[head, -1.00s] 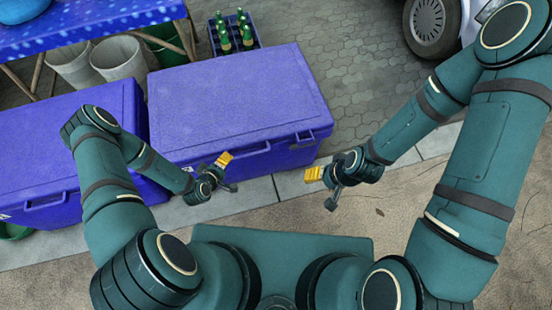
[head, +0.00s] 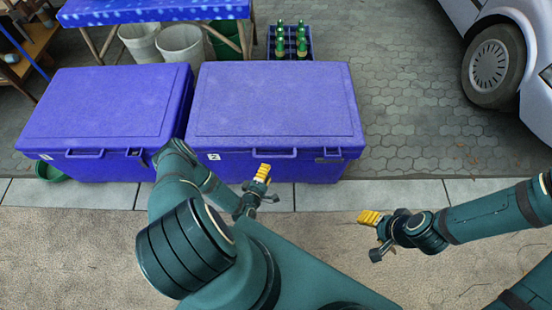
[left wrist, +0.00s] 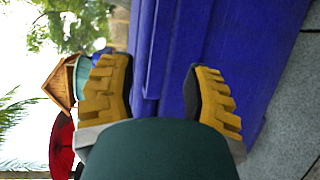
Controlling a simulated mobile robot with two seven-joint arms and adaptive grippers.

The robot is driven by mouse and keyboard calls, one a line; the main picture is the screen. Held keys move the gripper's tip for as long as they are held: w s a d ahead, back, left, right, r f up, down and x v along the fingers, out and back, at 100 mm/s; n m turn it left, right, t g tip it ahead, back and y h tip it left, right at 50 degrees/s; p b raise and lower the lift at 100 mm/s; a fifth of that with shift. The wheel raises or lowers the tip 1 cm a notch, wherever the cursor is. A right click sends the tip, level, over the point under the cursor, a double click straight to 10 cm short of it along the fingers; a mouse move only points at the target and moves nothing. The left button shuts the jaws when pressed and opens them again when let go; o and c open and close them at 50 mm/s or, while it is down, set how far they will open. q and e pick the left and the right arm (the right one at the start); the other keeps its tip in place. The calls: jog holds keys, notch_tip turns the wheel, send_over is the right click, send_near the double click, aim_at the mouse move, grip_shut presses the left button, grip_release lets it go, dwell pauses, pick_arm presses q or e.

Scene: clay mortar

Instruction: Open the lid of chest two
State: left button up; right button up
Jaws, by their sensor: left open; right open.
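Two blue chests with shut lids stand side by side. My right gripper (head: 370,220) is open and empty over the pavement, right of the chests.
A bottle crate (head: 262,45), pale buckets (head: 180,44) and a blue-covered table (head: 155,10) stand behind the chests. A parked car (head: 535,60) is at upper right. A green basin (head: 52,172) lies by the left chest. Paving right of the chests is clear.

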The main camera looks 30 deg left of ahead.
aim_at(275, 157)
pick_arm(q)
jog(key=b+x, duration=0.1)
jog(key=x, duration=0.7)
jog(key=shift+w+f+b, duration=0.1)
jog(key=shift+w+b, duration=0.2)
jog(key=shift+w, duration=0.1)
jog(key=shift+o, duration=0.2)
grip_shut()
